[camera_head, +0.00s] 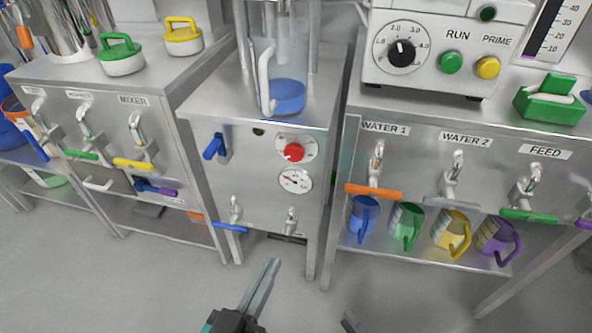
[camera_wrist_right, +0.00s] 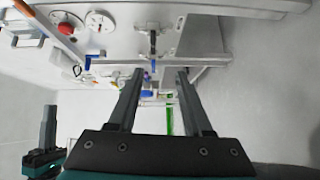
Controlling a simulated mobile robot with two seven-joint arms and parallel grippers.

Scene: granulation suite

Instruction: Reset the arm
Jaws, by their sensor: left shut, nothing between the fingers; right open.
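My left gripper (camera_head: 268,272) is at the bottom middle of the head view, with its long grey fingers together and nothing between them. It is over the floor in front of the middle cabinet. My right gripper shows only as one dark fingertip (camera_head: 350,322) at the bottom edge of the head view. In the right wrist view my right gripper (camera_wrist_right: 160,74) has its two fingers wide apart, with nothing held between them. My left gripper (camera_wrist_right: 48,130) also shows at the left of that view.
The middle cabinet (camera_head: 245,165) has a blue-handled valve, a red knob and a gauge. To the right, several coloured jugs (camera_head: 408,225) stand on a shelf below the labelled taps. The mixer bench (camera_head: 130,90) is at left. The grey floor (camera_head: 120,280) in front is clear.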

